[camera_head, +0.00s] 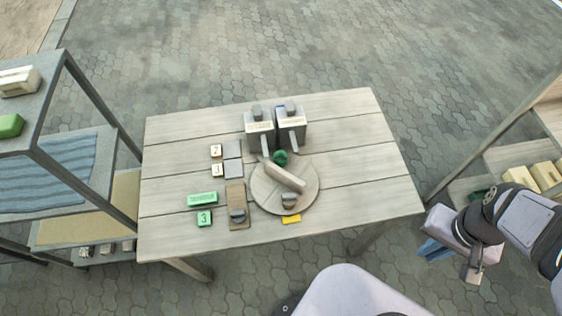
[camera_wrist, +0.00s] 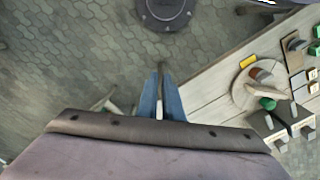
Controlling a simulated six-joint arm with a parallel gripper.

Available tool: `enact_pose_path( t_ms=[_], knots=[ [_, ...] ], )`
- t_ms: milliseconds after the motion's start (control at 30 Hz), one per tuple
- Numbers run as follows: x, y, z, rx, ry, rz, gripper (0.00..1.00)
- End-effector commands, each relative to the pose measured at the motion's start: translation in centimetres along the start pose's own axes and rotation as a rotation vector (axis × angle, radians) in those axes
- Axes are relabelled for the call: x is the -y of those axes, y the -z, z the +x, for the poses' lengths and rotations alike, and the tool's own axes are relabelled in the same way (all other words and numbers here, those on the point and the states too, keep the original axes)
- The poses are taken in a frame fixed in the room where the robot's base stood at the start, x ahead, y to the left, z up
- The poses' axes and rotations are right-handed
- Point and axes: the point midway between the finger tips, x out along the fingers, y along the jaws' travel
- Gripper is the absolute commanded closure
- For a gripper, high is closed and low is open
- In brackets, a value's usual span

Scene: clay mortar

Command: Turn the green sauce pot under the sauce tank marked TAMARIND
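A round wooden turntable (camera_head: 262,195) lies on the table, with a pale bar across its top. The green sauce pot (camera_head: 280,157) sits at its back edge, close to the spouts of two grey sauce tanks. The left tank (camera_head: 259,140) and right tank (camera_head: 288,135) carry labels too small to read, so I cannot tell which is TAMARIND. My gripper (camera_head: 435,250) is off the table's right side, away from everything. Its blue fingers (camera_wrist: 161,85) look close together and empty in the wrist view.
A yellow tag (camera_head: 291,218) lies before the turntable. To its left are a wooden board (camera_head: 236,195), a green block (camera_head: 202,199), a green tile marked 3 (camera_head: 204,219) and number tiles (camera_head: 216,151). Shelves stand left (camera_head: 105,140) and right (camera_head: 480,185). The table's right part is clear.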

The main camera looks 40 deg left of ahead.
Motion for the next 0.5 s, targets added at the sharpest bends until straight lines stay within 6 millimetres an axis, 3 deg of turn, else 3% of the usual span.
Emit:
enact_pose_path(
  t_ms=[267, 400, 500],
  knots=[
    [0.0, 0.0, 0.0, 0.000, 0.000, 0.000, 0.94],
    [0.2, 0.3, 0.1, 0.000, 0.000, -0.013, 0.67],
    [0.9, 1.3, 0.4, 0.001, 0.000, -0.059, 0.67]
  ],
)
